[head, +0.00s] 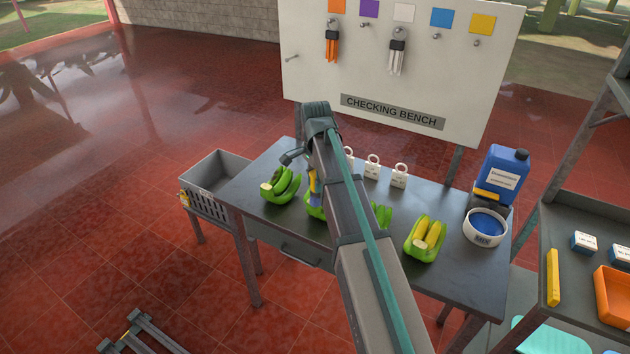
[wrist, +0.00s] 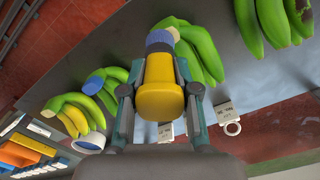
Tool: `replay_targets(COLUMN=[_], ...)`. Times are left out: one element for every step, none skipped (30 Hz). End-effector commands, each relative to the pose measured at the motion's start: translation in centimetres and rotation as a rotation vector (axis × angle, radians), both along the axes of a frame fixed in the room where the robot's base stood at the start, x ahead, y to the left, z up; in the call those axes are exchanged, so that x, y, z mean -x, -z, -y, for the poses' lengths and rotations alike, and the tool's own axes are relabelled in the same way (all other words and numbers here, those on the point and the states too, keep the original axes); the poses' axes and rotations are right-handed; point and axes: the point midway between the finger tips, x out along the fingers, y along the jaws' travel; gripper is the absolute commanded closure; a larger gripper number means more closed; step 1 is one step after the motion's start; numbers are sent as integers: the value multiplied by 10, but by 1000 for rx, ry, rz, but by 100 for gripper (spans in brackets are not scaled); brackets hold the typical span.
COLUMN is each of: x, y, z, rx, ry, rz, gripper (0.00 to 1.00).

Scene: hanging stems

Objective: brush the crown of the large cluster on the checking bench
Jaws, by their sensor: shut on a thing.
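My gripper (wrist: 158,95) is shut on a yellow-handled brush (wrist: 160,100) with a blue tip. In the wrist view the tip is at the pale crown of a green banana cluster (wrist: 205,50); I cannot tell whether they touch. Beside it lie a cluster with a blue crown (wrist: 103,92) and a green-and-yellow one (wrist: 72,114). A cluster with dark marks (wrist: 271,20) is at the upper right. In the head view clusters lie along the checking bench (head: 462,279), including a left one (head: 283,186) and a green-and-yellow one (head: 425,240). My arm partly hides the middle ones. Which is largest is unclear.
White ringed tags (head: 399,175) stand along the bench's back. A blue-filled tub (head: 486,228) and a blue jug (head: 503,174) are at its right end. A grey crate (head: 214,177) is to the left. A board (head: 440,75) with hanging ties rises behind.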

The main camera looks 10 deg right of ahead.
Motion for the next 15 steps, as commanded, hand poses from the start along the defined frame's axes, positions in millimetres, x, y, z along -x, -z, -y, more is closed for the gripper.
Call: replay_targets(x=[-2, -3, -4, -5, -6, -7, -8, -9, -10, -11, -11, -12, -13, -13, -13], y=[0, 0, 0, 0, 0, 0, 0, 0, 0, 0, 0, 1, 1, 1, 1], z=[-1, -2, -4, -5, -6, -7, -8, -9, -11, -12, -13, -14, -15, -15, -15], rx=[0, 0, 0, 0, 0, 0, 0, 0, 0, 0, 0, 0, 0, 0, 0], ry=[0, 0, 0, 0, 0, 0, 0, 0, 0, 0, 0, 0, 0, 0, 0], rz=[0, 0, 0, 0, 0, 0, 0, 0, 0, 0, 0, 0, 0, 0, 0], gripper=[100, 100, 100, 100, 100, 100, 100, 100, 100, 100, 100, 100, 100, 100, 100])
